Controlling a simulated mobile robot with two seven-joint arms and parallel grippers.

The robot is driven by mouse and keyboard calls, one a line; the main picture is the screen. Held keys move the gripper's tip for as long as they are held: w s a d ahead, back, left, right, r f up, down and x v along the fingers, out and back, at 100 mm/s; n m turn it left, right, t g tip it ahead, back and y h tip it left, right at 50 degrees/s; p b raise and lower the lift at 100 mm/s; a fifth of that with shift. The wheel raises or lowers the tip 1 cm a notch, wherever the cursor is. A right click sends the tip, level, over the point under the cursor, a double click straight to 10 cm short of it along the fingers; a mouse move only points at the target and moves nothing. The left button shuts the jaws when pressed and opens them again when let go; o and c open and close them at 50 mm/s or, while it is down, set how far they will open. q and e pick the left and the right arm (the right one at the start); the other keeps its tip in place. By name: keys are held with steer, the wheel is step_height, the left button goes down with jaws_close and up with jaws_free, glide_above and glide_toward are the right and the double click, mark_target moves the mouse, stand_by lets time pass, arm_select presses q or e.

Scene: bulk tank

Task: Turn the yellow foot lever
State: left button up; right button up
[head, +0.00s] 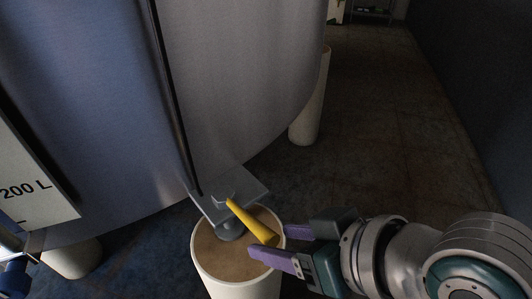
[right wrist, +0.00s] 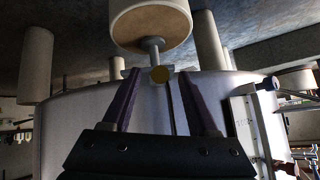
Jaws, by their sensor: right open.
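The yellow foot lever (head: 253,222) sticks out from a metal bracket at the tank's lower edge, above a white round foot. My right gripper (head: 268,241) is open, with one finger on each side of the lever's free end. I cannot tell whether a finger touches it. My left gripper is not in view.
The large grey tank (head: 240,90) fills the left and middle. The white foot (head: 236,277) stands under the bracket, and another white leg (head: 311,110) stands behind it. A "200 L" plate (head: 35,185) is at the left. The floor to the right (head: 390,130) is clear.

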steer(key=shift+b+x, duration=0.4)
steer(key=shift+x, duration=0.9)
jaws_close()
stand_by(0.5)
